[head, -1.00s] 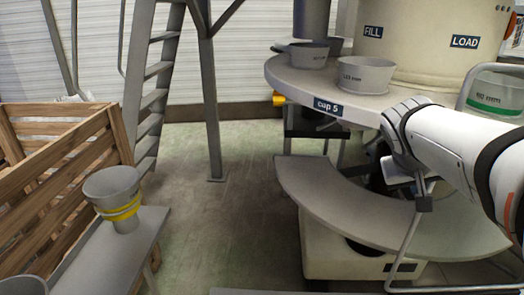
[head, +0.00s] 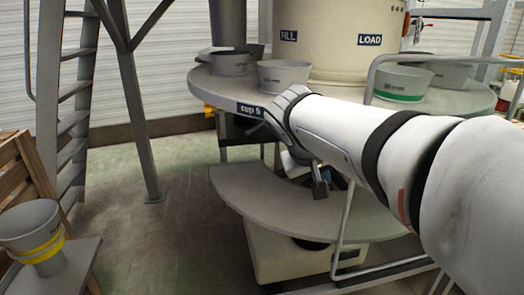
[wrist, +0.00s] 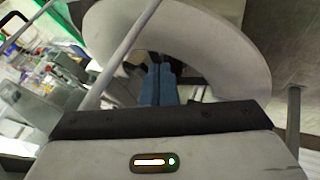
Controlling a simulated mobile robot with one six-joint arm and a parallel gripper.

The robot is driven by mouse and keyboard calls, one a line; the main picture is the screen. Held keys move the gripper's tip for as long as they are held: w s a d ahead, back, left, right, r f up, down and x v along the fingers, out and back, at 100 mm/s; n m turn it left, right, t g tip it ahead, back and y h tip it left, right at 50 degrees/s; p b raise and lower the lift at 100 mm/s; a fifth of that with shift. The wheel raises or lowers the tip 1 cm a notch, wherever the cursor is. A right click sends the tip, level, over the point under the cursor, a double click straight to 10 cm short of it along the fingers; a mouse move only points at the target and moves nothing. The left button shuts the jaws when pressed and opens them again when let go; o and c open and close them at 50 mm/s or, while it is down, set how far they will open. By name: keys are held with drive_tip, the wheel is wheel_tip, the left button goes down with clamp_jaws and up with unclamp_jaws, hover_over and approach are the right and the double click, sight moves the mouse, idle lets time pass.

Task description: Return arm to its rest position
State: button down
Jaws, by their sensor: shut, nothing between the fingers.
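My gripper (wrist: 158,74) shows in the wrist view as two blue fingers side by side, shut with nothing between them. Past the fingers lies the curved grey shelf (wrist: 215,45). In the head view my white arm reaches in from the right, across the front of the round table. Its wrist end is bent down above the curved shelf (head: 265,198); the fingertips are hard to make out there.
The round table (head: 218,90) holds several cups, including a grey cup (head: 284,77) and a green-banded cup (head: 402,83). A metal rail (head: 345,225) runs close by my arm. A yellow-banded cup (head: 32,232) stands at left. The floor (head: 150,235) between is clear.

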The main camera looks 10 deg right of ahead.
drive_tip(key=v, duration=0.8)
drive_tip(key=s+a+f+n+g+y+p, duration=0.1)
drive_tip(key=s+f+y+p, duration=0.4)
drive_tip(key=s+f, duration=0.5)
wheel_tip(320, 180, down, 5)
drive_tip(key=shift+a+r+g+y+p, duration=0.1)
drive_tip(key=shift+a+g+y+p, duration=0.2)
drive_tip(key=shift+a+g+p, duration=0.55)
